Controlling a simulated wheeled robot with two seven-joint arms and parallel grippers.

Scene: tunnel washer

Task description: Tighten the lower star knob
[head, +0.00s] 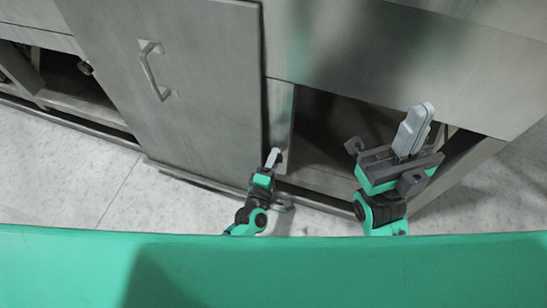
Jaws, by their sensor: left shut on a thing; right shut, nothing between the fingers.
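My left gripper (274,158) is in front of the narrow post at the right edge of the closed cabinet door. Its light grey fingers are shut on a small dark thing, which seems to be the star knob (281,156). The fingers hide most of it, and its lobes are too small to make out. My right gripper (417,128) is raised in front of the dark opening further right. Its light grey fingers are shut together and empty.
The grey metal door (190,80) with a bar handle (152,70) stands left of my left gripper. A dark round knob (85,68) shows in the left opening. A dark open bay (325,130) lies between my grippers. Pale floor (70,175) is clear in front.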

